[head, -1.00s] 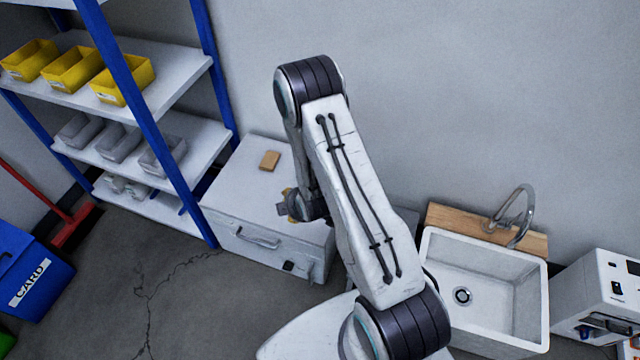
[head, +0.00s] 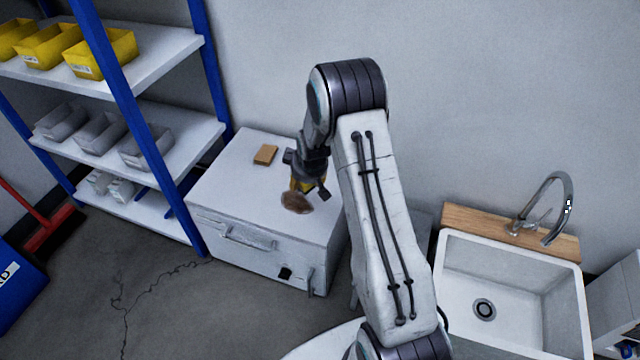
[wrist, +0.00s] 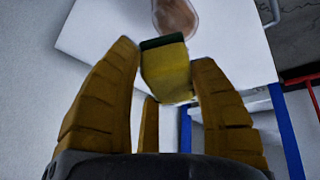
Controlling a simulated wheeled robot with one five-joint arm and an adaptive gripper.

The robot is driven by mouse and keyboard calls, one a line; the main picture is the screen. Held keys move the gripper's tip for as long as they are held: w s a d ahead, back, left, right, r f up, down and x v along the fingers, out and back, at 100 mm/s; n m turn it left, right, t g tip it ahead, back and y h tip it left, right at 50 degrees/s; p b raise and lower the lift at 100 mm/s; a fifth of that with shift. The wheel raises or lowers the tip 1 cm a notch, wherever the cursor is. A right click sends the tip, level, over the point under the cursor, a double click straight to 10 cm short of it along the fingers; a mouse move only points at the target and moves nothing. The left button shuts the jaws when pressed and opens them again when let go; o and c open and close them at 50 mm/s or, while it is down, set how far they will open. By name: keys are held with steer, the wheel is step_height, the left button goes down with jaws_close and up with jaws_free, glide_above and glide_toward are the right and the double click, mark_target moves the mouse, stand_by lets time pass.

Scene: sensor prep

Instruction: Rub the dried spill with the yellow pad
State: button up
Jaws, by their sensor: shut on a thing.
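The dried spill (head: 297,203) is a brown patch on the white top of a box-shaped unit (head: 225,185); it also shows at the top of the wrist view (wrist: 177,18). My gripper (wrist: 167,58) is shut on the yellow pad (wrist: 167,74), which has a dark green face at its far end. In the head view my gripper (head: 311,182) is above the unit, with the pad (head: 303,185) partly hidden by it. The pad is right by the spill's far edge; I cannot tell whether it touches the surface.
A small tan block (head: 265,154) lies on the unit near the wall. Blue-framed shelves (head: 150,145) with bins stand at left. A white sink (head: 500,285) with a tap (head: 550,205) stands at right. The left part of the unit's top is clear.

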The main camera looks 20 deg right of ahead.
steer(key=d+m+b, duration=0.1)
steer(key=m+b, duration=0.1)
steer(key=b, duration=0.2)
steer(key=w+d+f+m+b, duration=0.1)
steer(key=d+b, duration=0.1)
steer(key=b, duration=0.2)
steer(key=d+m+b, duration=0.2)
steer(key=b, duration=0.2)
steer(key=shift+w+f+m+g+b, duration=0.2)
steer(key=shift+w+m+g+b, duration=0.1)
steer(key=shift+w+g+b, duration=0.1)
steer(key=shift+s+f, duration=0.1)
steer(key=shift+f, duration=0.1)
step_height(320, 180, down, 4)
steer(key=b, duration=0.5)
steer(key=shift+f+b, duration=0.25)
steer(key=shift+b, duration=0.05)
steer(key=shift+d, duration=0.1)
